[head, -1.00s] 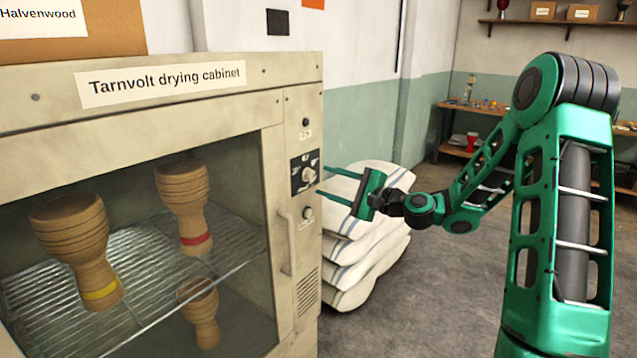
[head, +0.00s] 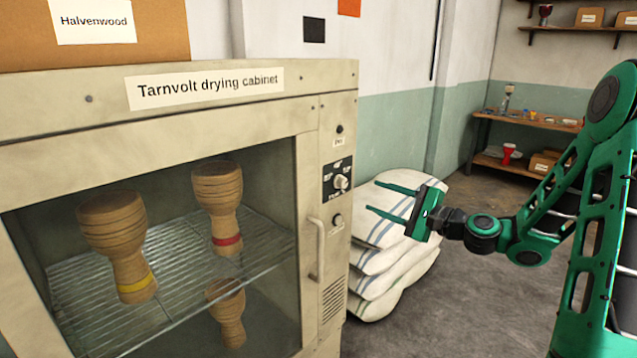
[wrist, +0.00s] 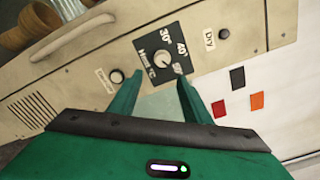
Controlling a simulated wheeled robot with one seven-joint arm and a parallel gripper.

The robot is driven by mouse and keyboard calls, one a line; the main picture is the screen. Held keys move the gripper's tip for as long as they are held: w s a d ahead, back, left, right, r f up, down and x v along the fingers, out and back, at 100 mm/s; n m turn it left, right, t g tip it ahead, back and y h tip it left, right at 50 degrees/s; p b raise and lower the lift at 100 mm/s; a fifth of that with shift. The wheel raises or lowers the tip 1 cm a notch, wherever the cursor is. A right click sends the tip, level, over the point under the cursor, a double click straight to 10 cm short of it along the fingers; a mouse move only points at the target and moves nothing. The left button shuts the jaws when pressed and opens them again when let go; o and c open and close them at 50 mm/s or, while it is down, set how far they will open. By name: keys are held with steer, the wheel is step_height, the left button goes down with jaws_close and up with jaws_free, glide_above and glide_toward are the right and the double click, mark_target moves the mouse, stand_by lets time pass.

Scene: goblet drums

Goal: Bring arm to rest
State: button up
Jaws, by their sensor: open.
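My green gripper (head: 392,201) is open and empty, its two fingers pointing left toward the drying cabinet's right side. In the head view it shows in front of the stacked sacks, apart from the cabinet as far as I can tell. My arm reaches in from the right, bent at the elbow. In the wrist view the open fingers (wrist: 158,95) point at the cabinet's control panel, with the temperature dial (wrist: 163,59) just beyond them. Nothing is between the fingers.
The Tarnvolt drying cabinet (head: 318,103) fills the left, door shut, with goblet drums (head: 218,195) behind its glass. Its handle (head: 318,250) juts out. Stacked sacks (head: 395,260) stand right of it. A workbench (head: 530,120) is at the back. Floor between is clear.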

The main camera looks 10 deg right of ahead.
steer(key=s+f+n+g+h, duration=0.5)
steer(key=s+f+n+g, duration=0.4)
steer(key=s, duration=0.4)
steer(key=s+d+r+g+h, duration=0.1)
steer(key=s+d, duration=0.4)
steer(key=s, duration=0.9)
steer(key=s+d+r+n+g+h, duration=0.1)
steer(key=s+d+g+h, duration=0.3)
steer(key=s, duration=1.1)
steer(key=shift+d+n, duration=0.3)
steer(key=shift+d, duration=0.55)
steer(key=shift+w+r, duration=0.1)
steer(key=shift+w+f+g, duration=0.25)
steer(key=shift+w+g, duration=0.05)
steer(key=shift+w, duration=0.3)
